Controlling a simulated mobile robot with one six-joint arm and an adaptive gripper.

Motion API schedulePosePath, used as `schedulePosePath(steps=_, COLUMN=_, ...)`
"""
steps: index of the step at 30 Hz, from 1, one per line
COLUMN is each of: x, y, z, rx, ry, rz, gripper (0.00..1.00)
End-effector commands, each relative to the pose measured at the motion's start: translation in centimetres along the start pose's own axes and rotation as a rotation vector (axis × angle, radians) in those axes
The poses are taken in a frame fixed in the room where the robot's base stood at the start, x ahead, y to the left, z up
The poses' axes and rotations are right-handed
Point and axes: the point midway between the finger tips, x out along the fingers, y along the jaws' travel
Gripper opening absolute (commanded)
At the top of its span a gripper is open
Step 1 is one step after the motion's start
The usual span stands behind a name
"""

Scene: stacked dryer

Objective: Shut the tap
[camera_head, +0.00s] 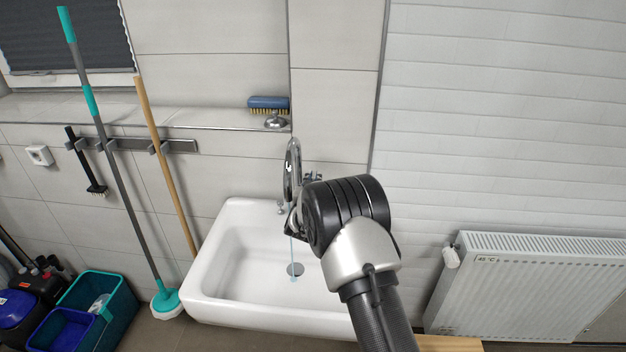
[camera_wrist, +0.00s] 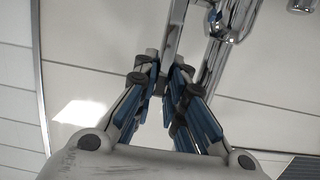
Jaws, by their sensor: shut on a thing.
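The chrome tap (camera_head: 292,160) is mounted on the tiled wall above the white sink (camera_head: 215,285). A thin bluish stream of water (camera_head: 292,250) runs from it toward the drain. My gripper (camera_wrist: 164,78) is at the tap. In the wrist view its fingers are closed around the lower end of a slim chrome bar, which looks like the tap lever (camera_wrist: 176,30). The tap's curved spout (camera_wrist: 238,22) is just right of the fingers, with a bit of blue at its mouth. In the head view my wrist hides most of the gripper and part of the tap.
A ledge above the sink holds a blue brush (camera_head: 268,102). A mop (camera_head: 120,165) and a wooden stick (camera_head: 165,165) lean left of the sink. Teal and blue buckets (camera_head: 105,315) stand at lower left. A white radiator (camera_head: 530,285) is on the right.

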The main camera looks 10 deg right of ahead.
Motion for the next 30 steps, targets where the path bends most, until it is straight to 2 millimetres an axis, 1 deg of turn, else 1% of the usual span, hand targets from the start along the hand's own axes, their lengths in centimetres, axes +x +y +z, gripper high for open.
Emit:
schedulePosePath(steps=1, x=0.1, y=0.0, z=-0.3, rx=0.001, ry=-0.009, rz=0.0, gripper=0.0)
schedulePosePath(steps=10, x=0.17, y=0.0, z=-0.08, rx=0.0, ry=-0.015, rz=0.0, gripper=0.0)
schedulePosePath(steps=11, x=0.17, y=0.0, z=-0.08, rx=0.0, ry=-0.015, rz=0.0, gripper=0.13)
schedulePosePath(steps=15, x=0.17, y=0.0, z=-0.07, rx=0.0, ry=-0.015, rz=0.0, gripper=0.21)
schedulePosePath(steps=25, x=0.11, y=0.0, z=0.07, rx=0.0, ry=-0.009, rz=0.0, gripper=0.21)
schedulePosePath(steps=30, x=-0.41, y=0.01, z=0.67, rx=-0.002, ry=0.053, rz=0.001, gripper=0.21)
